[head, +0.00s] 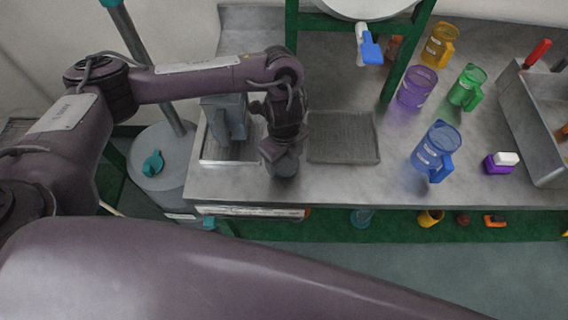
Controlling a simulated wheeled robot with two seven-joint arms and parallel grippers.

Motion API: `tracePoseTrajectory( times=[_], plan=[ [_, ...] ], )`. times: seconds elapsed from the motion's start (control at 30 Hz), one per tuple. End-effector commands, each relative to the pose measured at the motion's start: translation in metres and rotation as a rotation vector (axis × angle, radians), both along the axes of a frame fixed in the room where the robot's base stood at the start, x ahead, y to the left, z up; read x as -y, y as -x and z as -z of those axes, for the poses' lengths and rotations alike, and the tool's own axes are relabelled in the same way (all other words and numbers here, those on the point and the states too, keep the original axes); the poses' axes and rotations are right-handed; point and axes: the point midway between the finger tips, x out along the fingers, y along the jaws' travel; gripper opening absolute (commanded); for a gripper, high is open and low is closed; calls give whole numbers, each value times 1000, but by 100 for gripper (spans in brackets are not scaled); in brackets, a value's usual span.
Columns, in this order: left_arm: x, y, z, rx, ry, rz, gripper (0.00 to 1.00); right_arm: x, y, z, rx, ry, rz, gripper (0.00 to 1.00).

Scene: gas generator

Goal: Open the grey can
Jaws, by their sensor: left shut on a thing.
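A grey can (226,117), boxy in shape, stands upright in a shallow metal tray at the left end of the grey worktop. My left gripper (284,158) points down just to the right of the can, apart from it, over the worktop's front part. It is shut on a small dark grey piece (285,167), seen from above and partly covered by the gripper. I cannot tell whether this piece is the can's cap. The can's top is partly hidden by my left arm. My right gripper is out of view.
A dark grey mat (343,138) lies right of the gripper. A purple jug (416,90), blue jug (436,148), green jug (466,88) and orange jug (438,46) stand further right.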

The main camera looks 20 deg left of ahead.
Motion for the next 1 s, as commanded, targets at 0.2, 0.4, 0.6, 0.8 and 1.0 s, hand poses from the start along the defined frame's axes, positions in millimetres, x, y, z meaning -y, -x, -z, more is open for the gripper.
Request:
tracePoseTrajectory(
  times=[0.2, 0.4, 0.6, 0.8, 1.0],
  plan=[
    [0, 1, 30, -3, -1, -1, 41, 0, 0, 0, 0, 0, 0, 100],
    [0, 0, 31, -1, 0, 0, 41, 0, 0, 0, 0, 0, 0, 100],
    [0, 1, 34, -2, -1, 0, 70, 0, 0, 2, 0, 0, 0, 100],
    [0, 1, 34, -2, 0, 0, 90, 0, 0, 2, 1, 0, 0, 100],
    [0, 1, 33, -2, 0, 0, 90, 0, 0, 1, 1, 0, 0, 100]
  ],
)
